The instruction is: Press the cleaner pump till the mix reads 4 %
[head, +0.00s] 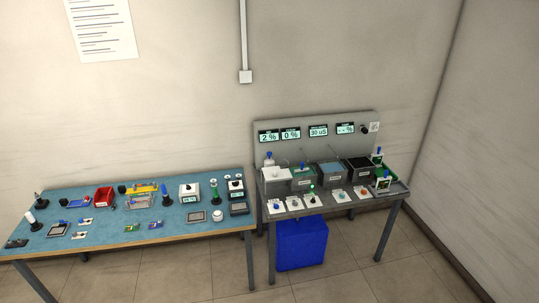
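The leftmost display (269,136) on the grey bench's back panel reads 2 %. Its small label is too blurred to be sure of, but may say mix. A small white bottle with a blue top (268,158) stands below that display, behind the white tank (276,174); it looks like the cleaner pump, though its label cannot be read. Nothing is seen touching it. My gripper is not in view.
Other displays read 0 % (291,134), 30 uS (318,130) and dashes (345,128). Dark tanks (331,174) stand right of the white one, with several button plates (319,199) in front. A crowded blue-topped table (110,208) adjoins at left. A blue bin (301,244) stands below.

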